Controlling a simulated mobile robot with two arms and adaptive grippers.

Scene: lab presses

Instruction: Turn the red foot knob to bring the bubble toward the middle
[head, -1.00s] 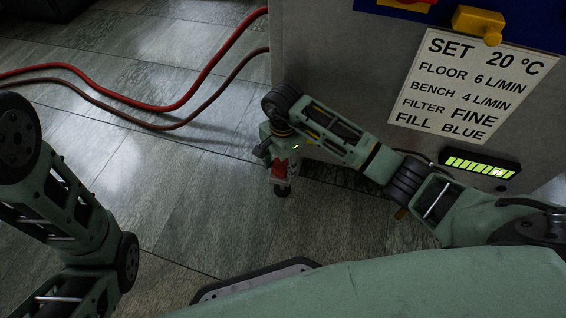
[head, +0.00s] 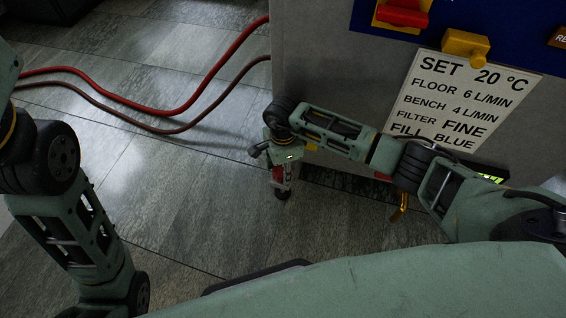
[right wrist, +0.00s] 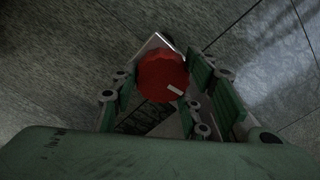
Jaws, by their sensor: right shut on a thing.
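The red foot knob (right wrist: 160,76) is a round red disc with a white mark toward its lower right, seen between the fingers in the right wrist view. In the head view a little of its red (head: 278,174) shows low by the cabinet corner. My right gripper (right wrist: 166,90) is shut on the knob, a finger on each side; it points down in the head view (head: 281,186). A lit green display (head: 490,178) sits low on the cabinet, mostly hidden behind my right arm, so the bubble cannot be read. My left arm is at the left, its gripper out of view.
The grey cabinet (head: 320,60) carries a white sign (head: 450,95), a yellow block (head: 465,46) and a red handle (head: 403,14). Red hoses (head: 190,92) run across the floor to it. The tiled floor (head: 170,195) left of the knob is clear.

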